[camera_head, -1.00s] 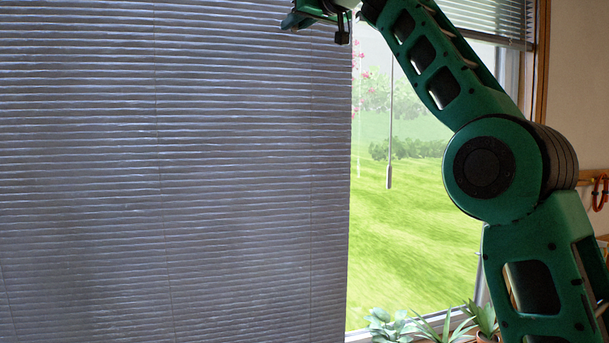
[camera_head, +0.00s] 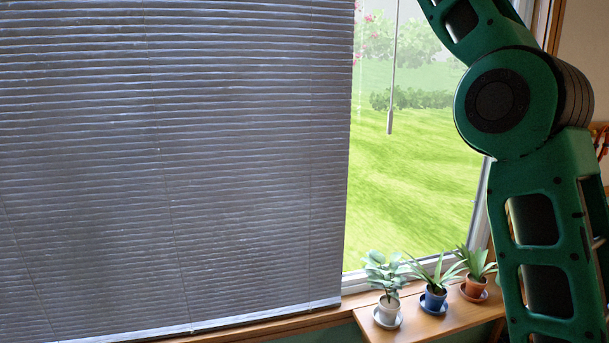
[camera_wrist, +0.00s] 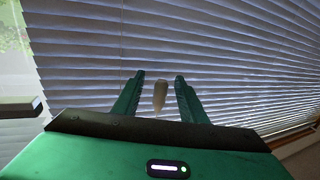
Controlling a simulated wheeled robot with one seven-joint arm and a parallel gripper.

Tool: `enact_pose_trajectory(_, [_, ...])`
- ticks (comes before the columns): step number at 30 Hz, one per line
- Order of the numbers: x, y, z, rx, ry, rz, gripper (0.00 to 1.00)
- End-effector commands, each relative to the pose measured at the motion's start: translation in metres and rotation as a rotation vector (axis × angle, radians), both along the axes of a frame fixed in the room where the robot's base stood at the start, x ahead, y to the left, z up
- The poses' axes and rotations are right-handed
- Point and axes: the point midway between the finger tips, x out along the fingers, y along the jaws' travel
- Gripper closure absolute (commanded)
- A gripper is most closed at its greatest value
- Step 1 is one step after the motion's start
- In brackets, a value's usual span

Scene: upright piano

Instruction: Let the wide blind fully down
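The wide blind (camera_head: 170,170) is a grey slatted blind covering the left part of the window in the head view. Its bottom rail (camera_head: 240,318) lies at the level of the wooden sill. The blind also fills much of the wrist view (camera_wrist: 240,60). My gripper (camera_wrist: 160,78) shows in the wrist view with its two green fingers apart. A pale tapered cord pull (camera_wrist: 160,96) hangs between the fingers, with space seen on both sides. My gripper is out of the head view, where only my green arm shows.
Three potted plants stand on a wooden shelf (camera_head: 430,325) at lower right: a white pot (camera_head: 388,310), a blue pot (camera_head: 434,299) and a terracotta pot (camera_head: 474,287). A thin wand (camera_head: 392,80) hangs before the uncovered glass. My arm stands at the right.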

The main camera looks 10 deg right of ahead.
Motion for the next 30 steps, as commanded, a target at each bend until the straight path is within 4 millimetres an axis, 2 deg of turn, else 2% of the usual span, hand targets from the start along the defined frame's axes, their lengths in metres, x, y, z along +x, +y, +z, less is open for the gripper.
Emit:
enact_pose_trajectory(6, [-0.003,-0.002,0.001,0.0,-0.001,-0.001,0.62])
enact_pose_trajectory(21, [-0.041,-0.021,0.001,0.0,-0.003,-0.001,0.62])
enact_pose_trajectory(30, [-0.047,-0.022,0.0,0.0,-0.003,0.002,0.62])
